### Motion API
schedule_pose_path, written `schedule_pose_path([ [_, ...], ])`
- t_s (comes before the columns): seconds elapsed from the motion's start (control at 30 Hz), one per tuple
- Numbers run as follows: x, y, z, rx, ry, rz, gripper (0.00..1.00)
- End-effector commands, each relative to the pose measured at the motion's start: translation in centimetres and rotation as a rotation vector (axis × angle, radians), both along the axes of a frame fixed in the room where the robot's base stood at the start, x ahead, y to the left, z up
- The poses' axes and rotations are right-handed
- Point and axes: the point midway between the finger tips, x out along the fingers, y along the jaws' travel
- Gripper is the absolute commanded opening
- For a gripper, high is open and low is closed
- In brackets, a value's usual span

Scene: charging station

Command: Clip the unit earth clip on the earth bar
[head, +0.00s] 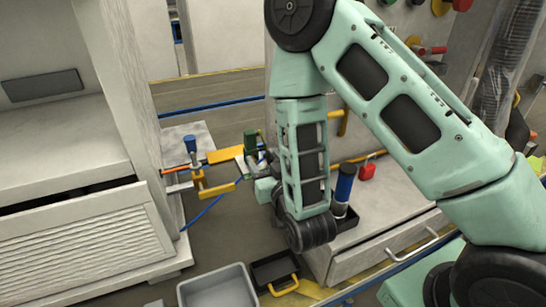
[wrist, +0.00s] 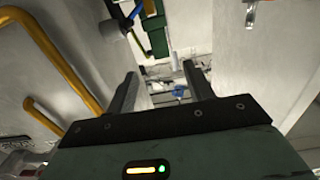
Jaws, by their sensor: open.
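My gripper (wrist: 160,76) is open in the wrist view, its two dark fingers apart with nothing held between them. Beyond them, far off, is a small blue item (wrist: 180,92) that is too small to identify. In the head view a blue-capped post (head: 190,144) stands by an orange-red bar-like piece (head: 178,168) at the cabinet's right edge. A yellow bracket (head: 215,189) lies just right of it, with a thin blue cable (head: 203,213) below. I cannot tell which of these is the earth clip or the earth bar. My arm hides part of this area.
A green device (head: 250,142) and a yellow plate (head: 225,154) sit behind the bracket. A grey bin (head: 220,288) and a black tray (head: 272,270) are at the front. A blue cylinder (head: 345,183) stands right of my wrist. Yellow pipes (wrist: 50,60) run close on the left in the wrist view.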

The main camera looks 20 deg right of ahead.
Motion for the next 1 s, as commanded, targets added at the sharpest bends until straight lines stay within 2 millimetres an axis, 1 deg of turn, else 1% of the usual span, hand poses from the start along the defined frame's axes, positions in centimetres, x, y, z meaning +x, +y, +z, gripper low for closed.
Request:
schedule_pose_path([
  [0.03,-0.3,0.0,0.6,-0.004,0.005,0.002,0.52],
  [0.17,-1.2,0.0,0.7,-0.007,0.003,0.006,0.52],
  [0.3,-2.2,0.2,-0.2,-0.01,0.012,0.011,0.52],
  [0.53,-3.4,0.2,-0.3,-0.009,0.012,0.01,0.52],
  [0.8,-4.1,0.0,0.0,-0.006,0.0,0.007,0.52],
  [1.0,-4.1,0.0,0.0,-0.005,-0.002,0.005,0.52],
])
